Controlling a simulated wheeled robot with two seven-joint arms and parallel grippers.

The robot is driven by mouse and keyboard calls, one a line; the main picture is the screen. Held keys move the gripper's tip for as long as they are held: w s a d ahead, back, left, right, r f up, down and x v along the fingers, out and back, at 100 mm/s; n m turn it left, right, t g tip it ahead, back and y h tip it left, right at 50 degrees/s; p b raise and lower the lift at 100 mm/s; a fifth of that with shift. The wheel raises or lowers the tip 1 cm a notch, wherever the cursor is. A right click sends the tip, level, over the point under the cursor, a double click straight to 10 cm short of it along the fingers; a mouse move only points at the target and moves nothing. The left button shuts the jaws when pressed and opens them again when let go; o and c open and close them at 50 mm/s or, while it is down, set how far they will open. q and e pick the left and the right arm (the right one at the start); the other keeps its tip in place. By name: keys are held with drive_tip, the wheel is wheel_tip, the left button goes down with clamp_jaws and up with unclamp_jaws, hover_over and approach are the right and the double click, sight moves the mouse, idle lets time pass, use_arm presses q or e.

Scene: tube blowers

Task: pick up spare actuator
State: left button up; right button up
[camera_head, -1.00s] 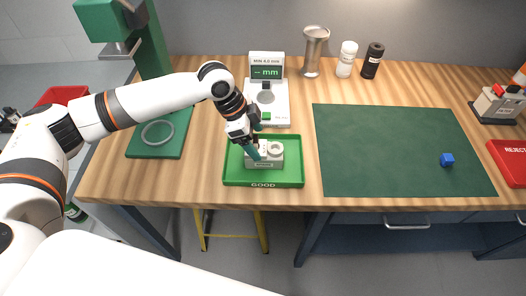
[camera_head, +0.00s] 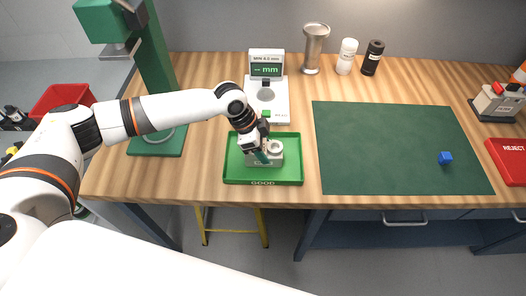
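A light grey block with a round white ring (camera_head: 275,147) on top sits in the green GOOD tray (camera_head: 292,176). I cannot tell whether a spare actuator is part of it. My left gripper (camera_head: 263,154), with teal fingers, points down at the left part of this block and hides some of it. Whether its fingers touch or grip anything there is too small to tell. My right gripper is out of view.
A measuring device with a "mm" display (camera_head: 267,70) stands just behind the tray. A green press stand (camera_head: 155,60) is at left. A metal cup (camera_head: 315,50), a white bottle (camera_head: 347,57) and a black bottle (camera_head: 372,58) stand behind. A red REJECT tray (camera_head: 508,160) is at right.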

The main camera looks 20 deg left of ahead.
use_arm(q)
drive_tip(key=c, duration=0.6)
drive_tip(key=shift+o, duration=0.2)
drive_tip(key=shift+w+r, duration=0.1)
drive_tip(key=shift+r, duration=0.05)
drive_tip(key=shift+r, duration=0.35)
wheel_tip(320, 180, up, 8)
drive_tip(key=shift+r+b, duration=0.2)
drive_tip(key=shift+b, duration=0.75)
drive_tip(key=shift+r, duration=0.35)
